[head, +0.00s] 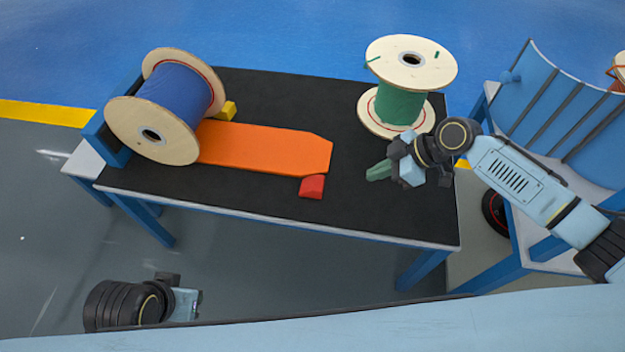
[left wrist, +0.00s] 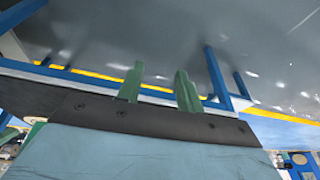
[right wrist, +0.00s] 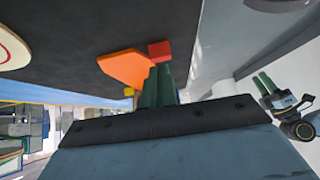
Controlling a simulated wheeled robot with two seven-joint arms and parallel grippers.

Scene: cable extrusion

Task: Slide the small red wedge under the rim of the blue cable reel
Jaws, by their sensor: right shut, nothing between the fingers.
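The small red wedge (head: 312,187) lies on the black table mat just in front of the orange ramp's right end; it also shows in the right wrist view (right wrist: 159,50). The blue cable reel (head: 183,92) stands on its rims at the table's left end, by the orange ramp's left end. My right gripper (head: 378,171) is shut and empty, to the right of the wedge and apart from it. My left gripper is low at the front left, off the table; in the left wrist view its green fingers (left wrist: 159,88) are apart with nothing between them.
The orange ramp (head: 265,148) lies flat along the mat. A yellow block (head: 228,111) is beside the blue reel's far rim. A green reel (head: 397,103) stands upright at the back right. A blue rack (head: 570,110) is off the right end. The mat's front right is clear.

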